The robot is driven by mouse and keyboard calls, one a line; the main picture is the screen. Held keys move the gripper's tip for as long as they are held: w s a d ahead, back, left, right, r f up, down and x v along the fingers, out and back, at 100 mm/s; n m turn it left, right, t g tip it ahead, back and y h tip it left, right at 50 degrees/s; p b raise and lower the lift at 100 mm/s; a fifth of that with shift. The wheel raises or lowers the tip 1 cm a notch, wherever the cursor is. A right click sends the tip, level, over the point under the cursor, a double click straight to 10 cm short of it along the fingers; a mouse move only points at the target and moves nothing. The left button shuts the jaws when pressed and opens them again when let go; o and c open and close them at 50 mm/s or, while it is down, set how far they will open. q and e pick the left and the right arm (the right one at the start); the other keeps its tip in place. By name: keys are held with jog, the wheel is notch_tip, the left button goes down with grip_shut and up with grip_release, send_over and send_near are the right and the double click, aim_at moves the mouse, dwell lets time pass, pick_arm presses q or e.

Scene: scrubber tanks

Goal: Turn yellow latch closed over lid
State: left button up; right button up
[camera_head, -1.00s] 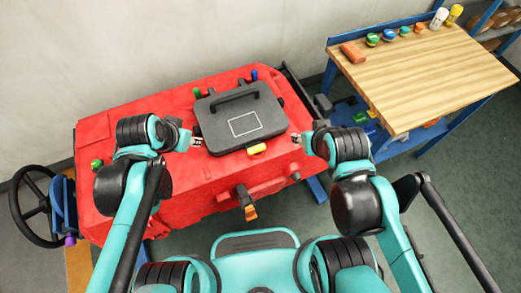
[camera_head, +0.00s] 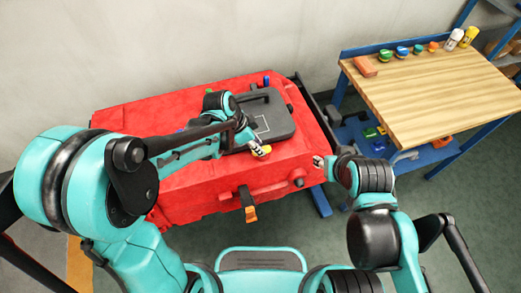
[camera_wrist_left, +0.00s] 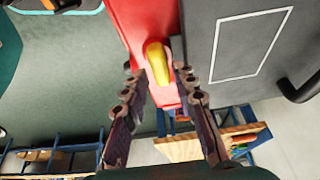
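The yellow latch (camera_head: 265,149) is at the front edge of the dark grey lid (camera_head: 283,119) on the red tank (camera_head: 205,187). In the left wrist view the latch (camera_wrist_left: 157,62) lies on the red surface beside the lid (camera_wrist_left: 208,40), just past my fingertips.
A wooden-topped workbench (camera_head: 440,85) with small coloured items stands at the right. An orange-tipped handle (camera_head: 250,213) sticks out from the tank's front. A small black knob (camera_head: 298,182) is near the tank's front right corner. Green floor lies in front.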

pick_arm(q)
jog(key=shift+x, duration=1.2)
jog(key=shift+c, duration=0.3)
grip_shut()
